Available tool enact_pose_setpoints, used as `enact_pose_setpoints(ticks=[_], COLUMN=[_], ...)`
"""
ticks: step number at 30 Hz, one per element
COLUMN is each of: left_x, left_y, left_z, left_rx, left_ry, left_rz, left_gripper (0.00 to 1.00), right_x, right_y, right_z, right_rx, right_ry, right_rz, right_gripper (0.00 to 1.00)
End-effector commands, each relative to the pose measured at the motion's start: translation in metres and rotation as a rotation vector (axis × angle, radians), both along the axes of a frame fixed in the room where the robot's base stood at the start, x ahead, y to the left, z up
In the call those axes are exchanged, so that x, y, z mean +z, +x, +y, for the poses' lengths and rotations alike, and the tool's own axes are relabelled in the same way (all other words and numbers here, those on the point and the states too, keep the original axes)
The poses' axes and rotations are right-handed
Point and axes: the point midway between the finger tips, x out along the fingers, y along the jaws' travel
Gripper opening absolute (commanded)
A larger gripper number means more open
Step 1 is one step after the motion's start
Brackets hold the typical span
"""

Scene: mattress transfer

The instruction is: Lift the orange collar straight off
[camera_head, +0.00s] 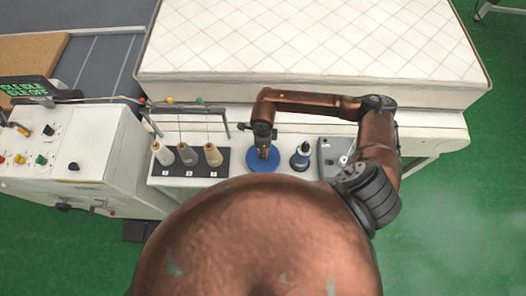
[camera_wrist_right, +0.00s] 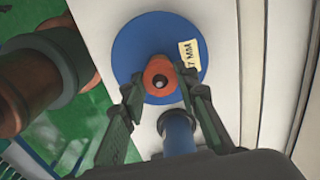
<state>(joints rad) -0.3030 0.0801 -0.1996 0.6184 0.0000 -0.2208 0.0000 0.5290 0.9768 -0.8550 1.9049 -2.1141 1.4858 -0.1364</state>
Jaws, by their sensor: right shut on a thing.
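The orange collar (camera_wrist_right: 158,74) sits over the middle of a round blue disc (camera_wrist_right: 131,45), with a dark centre showing in its top. The disc also shows on the white worktop in the head view (camera_head: 262,166). My right gripper (camera_wrist_right: 160,84) has its two green fingers on either side of the collar and is shut on it. In the head view the right gripper (camera_head: 262,146) points down over the disc and hides most of the collar. I cannot tell whether the collar is clear of the disc. My left gripper is not in view.
A blue-based dark item (camera_head: 300,158) stands close right of the disc; a grey box (camera_head: 330,158) is beyond it. Several thread cones (camera_head: 187,155) stand on a black plate at left. The quilted mattress (camera_head: 310,40) lies behind. A control console (camera_head: 60,150) is far left.

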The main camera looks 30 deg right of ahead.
Motion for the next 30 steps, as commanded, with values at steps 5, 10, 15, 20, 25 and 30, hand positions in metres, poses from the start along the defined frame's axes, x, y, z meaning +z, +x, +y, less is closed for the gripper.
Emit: enact_pose_setpoints(ticks=[5, 10, 15, 20, 25, 30], left_x=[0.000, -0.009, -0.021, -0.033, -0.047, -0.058], left_y=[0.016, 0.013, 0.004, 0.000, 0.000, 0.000], left_z=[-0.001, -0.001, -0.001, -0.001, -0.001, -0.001], left_rx=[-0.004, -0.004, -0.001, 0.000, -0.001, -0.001], left_ry=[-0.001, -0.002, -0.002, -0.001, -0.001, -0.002], left_rz=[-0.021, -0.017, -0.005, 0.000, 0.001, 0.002], left_gripper=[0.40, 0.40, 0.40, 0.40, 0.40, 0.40], right_x=[0.002, 0.013, 0.039, 0.070, 0.098, 0.114], right_y=[0.001, 0.001, 0.004, 0.011, 0.020, 0.029], right_z=[0.000, 0.000, 0.010, 0.035, 0.073, 0.107], right_rx=[0.000, 0.001, 0.004, 0.006, 0.007, 0.005], right_ry=[0.000, 0.000, 0.004, 0.003, 0.004, 0.002], right_rz=[-0.001, -0.004, -0.006, -0.007, -0.005, -0.002], right_gripper=[0.04, 0.04, 0.04, 0.04, 0.04, 0.04])
